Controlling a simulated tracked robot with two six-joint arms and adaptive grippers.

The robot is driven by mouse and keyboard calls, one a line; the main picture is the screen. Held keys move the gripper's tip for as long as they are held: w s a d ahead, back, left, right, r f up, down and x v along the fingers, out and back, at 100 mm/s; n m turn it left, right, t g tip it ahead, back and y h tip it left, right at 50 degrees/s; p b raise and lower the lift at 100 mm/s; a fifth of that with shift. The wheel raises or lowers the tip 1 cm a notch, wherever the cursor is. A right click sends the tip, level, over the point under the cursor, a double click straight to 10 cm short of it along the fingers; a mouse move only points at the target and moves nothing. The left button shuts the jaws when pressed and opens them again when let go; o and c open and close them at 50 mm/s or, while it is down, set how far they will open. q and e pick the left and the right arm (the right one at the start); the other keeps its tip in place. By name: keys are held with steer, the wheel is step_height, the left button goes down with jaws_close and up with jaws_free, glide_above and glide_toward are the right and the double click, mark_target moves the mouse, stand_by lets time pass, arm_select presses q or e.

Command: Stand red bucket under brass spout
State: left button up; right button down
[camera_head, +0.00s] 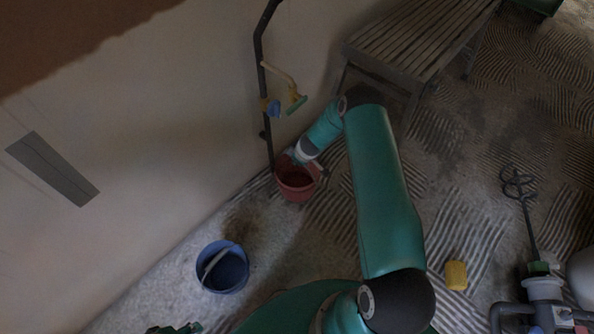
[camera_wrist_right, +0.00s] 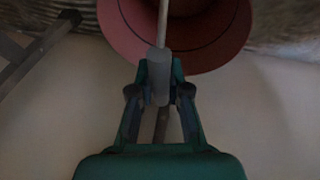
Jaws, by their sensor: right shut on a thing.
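The red bucket (camera_head: 298,194) is upright close to the wall, near the foot of the dark pipe; I cannot tell whether it touches the floor. The brass spout (camera_head: 279,73) is on that pipe, above the bucket in the picture. My right gripper (camera_head: 298,158) is at the bucket's rim. In the right wrist view, my right gripper (camera_wrist_right: 160,88) is shut on the grey grip of the handle (camera_wrist_right: 159,68) of the red bucket (camera_wrist_right: 207,50). My left gripper (camera_head: 175,328) shows only partly at the bottom edge, its jaws unclear.
A blue bucket (camera_head: 223,284) stands on the floor at lower left. A slatted bench (camera_head: 420,35) stands at the upper right. A yellow sponge-like block (camera_head: 456,275) and a mixer paddle (camera_head: 525,205) are at right. The dark pipe (camera_head: 262,60) runs down the wall.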

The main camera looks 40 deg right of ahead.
steer(key=shift+f+b, duration=0.9)
steer(key=shift+f, duration=0.85)
steer(key=shift+f, duration=0.15)
steer(key=c, duration=1.1)
jaws_free()
steer(key=shift+c, duration=0.2)
steer(key=shift+r, duration=0.2)
